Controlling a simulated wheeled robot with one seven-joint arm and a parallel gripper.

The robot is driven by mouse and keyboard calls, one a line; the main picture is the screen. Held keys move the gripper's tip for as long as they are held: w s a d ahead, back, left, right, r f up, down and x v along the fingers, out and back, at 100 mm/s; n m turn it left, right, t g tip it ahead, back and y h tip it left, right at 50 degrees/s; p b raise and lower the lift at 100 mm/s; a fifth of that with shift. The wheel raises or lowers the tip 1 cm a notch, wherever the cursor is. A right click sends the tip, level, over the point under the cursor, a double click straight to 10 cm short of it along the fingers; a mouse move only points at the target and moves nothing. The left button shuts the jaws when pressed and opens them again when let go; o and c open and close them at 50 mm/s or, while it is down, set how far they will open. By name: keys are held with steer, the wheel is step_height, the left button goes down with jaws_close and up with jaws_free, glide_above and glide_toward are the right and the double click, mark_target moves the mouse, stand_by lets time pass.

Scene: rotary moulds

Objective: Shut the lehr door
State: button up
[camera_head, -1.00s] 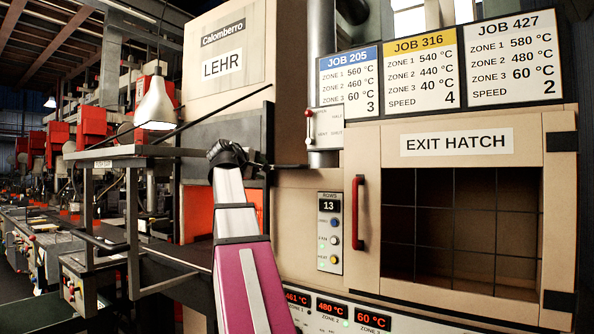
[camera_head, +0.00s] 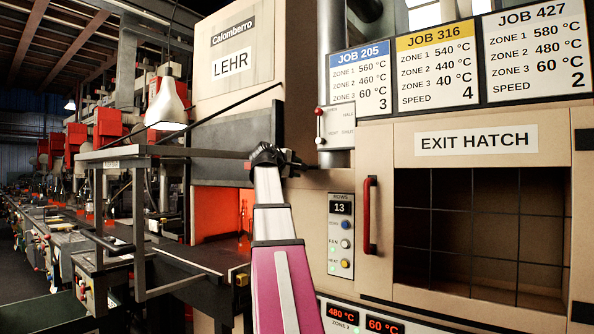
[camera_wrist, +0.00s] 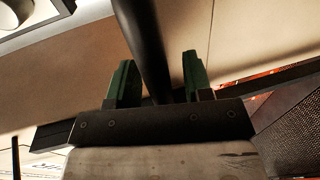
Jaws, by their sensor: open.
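The lehr (camera_head: 238,75) is a large beige housing with a "LEHR" label. A dark grey panel (camera_head: 222,134), apparently its door, is up, and the opening (camera_head: 214,214) below it shows orange-red inside. My gripper (camera_head: 275,156) is at the panel's lower right, in front of the housing. In the wrist view my gripper (camera_wrist: 155,80) has its two green fingers apart, with a dark round bar (camera_wrist: 143,45) running between them. The fingers are not closed on the bar. I cannot tell whether they touch it, and the bar's lower end is hidden behind the gripper body.
A grey metal frame (camera_head: 140,152) stands left of the opening, under a hanging lamp (camera_head: 167,107). A thin dark rod slants across the panel. At right are a button panel (camera_head: 341,235) and the exit hatch (camera_head: 480,235) with a red handle (camera_head: 370,216).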

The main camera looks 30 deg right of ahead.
steer(key=shift+w+d+f, duration=0.1)
steer(key=shift+w+d, duration=0.1)
steer(key=shift+d, duration=0.3)
jaws_close()
step_height(320, 180, down, 34)
steer(key=shift+s+f, duration=0.15)
steer(key=shift+s, duration=0.05)
steer(key=shift+a, duration=0.1)
stand_by(0.3)
jaws_free()
